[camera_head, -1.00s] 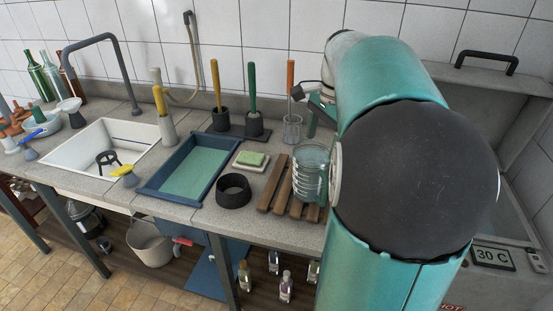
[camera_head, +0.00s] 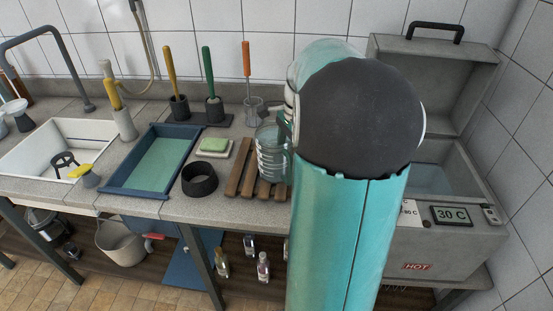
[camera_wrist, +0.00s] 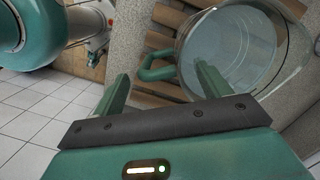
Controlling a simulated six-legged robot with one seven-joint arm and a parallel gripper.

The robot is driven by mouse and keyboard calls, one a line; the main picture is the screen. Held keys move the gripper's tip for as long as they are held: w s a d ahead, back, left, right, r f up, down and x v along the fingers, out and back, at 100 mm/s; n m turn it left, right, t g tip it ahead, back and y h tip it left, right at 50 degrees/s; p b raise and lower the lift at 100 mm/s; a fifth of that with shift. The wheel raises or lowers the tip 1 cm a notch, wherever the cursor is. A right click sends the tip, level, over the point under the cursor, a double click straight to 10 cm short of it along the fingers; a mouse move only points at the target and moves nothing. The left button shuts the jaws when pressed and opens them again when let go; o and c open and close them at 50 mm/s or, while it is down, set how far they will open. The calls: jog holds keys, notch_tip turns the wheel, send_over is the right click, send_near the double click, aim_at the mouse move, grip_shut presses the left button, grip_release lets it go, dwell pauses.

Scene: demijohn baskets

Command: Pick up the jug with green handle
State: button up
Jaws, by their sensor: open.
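The clear glass jug (camera_head: 269,158) stands upright on a wooden slatted rack (camera_head: 237,171), partly hidden behind my arm in the head view. In the wrist view the jug (camera_wrist: 232,48) is seen from above at upper right, with its green handle (camera_wrist: 146,70) pointing left. My gripper (camera_wrist: 160,74) is open and empty. Its two green fingers lie on either side of the handle in the picture, with the handle just beyond the fingertips. Whether they touch it I cannot tell. My gripper is hidden behind my arm in the head view.
Left of the rack are a black ring (camera_head: 199,180), a green sponge on a dish (camera_head: 214,146) and a blue tray (camera_head: 156,165). Brushes in holders (camera_head: 214,108) stand behind. An open grey bath (camera_head: 440,235) marked HOT is at right.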

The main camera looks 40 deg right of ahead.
jog(key=f, duration=0.3)
jog(key=shift+a+f, duration=0.1)
jog(key=shift+a, duration=0.25)
grip_shut()
